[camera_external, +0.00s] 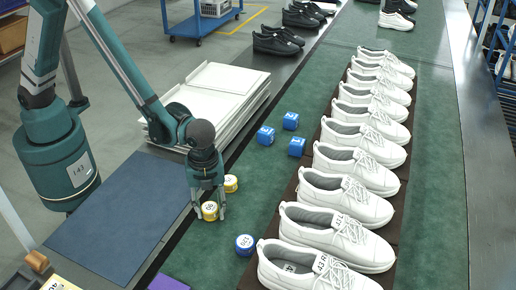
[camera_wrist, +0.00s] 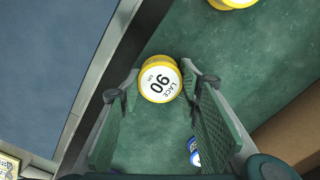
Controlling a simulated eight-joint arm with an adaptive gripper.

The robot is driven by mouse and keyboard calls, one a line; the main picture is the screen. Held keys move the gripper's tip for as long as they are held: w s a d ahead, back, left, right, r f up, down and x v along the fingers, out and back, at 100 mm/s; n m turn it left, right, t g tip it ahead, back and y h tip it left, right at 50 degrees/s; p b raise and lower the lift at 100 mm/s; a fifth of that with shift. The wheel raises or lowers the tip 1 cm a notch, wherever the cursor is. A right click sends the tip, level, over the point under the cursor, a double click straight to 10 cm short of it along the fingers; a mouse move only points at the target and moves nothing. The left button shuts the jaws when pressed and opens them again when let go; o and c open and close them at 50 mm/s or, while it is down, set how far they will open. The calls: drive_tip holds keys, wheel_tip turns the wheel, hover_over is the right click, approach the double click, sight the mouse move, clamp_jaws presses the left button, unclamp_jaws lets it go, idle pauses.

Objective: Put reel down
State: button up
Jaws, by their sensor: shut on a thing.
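A yellow reel (camera_external: 210,211) with a white top is between the fingertips of my gripper (camera_external: 209,213), low at the left edge of the green belt. In the wrist view, the reel (camera_wrist: 160,79) shows its label "LACE 90 cm", with a finger of my gripper (camera_wrist: 157,87) on each side, shut on it. I cannot tell whether its underside touches the belt. A second yellow reel (camera_external: 231,184) stands just behind it; its edge shows at the top of the wrist view (camera_wrist: 232,3).
Blue reels stand on the green belt: one (camera_external: 245,244) to the front right, others (camera_external: 266,135) (camera_external: 291,121) (camera_external: 297,146) farther back. A row of white shoes (camera_external: 340,199) lines the brown strip to the right. A blue mat (camera_external: 120,222) lies left; stacked white trays (camera_external: 215,92) stand behind.

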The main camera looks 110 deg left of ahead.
sight(210, 208)
drive_tip(key=o, duration=0.9)
drive_tip(key=shift+r, duration=0.15)
wheel_tip(210, 208, up, 12)
drive_tip(key=shift+f+p, duration=0.1)
drive_tip(key=shift+p, duration=0.95)
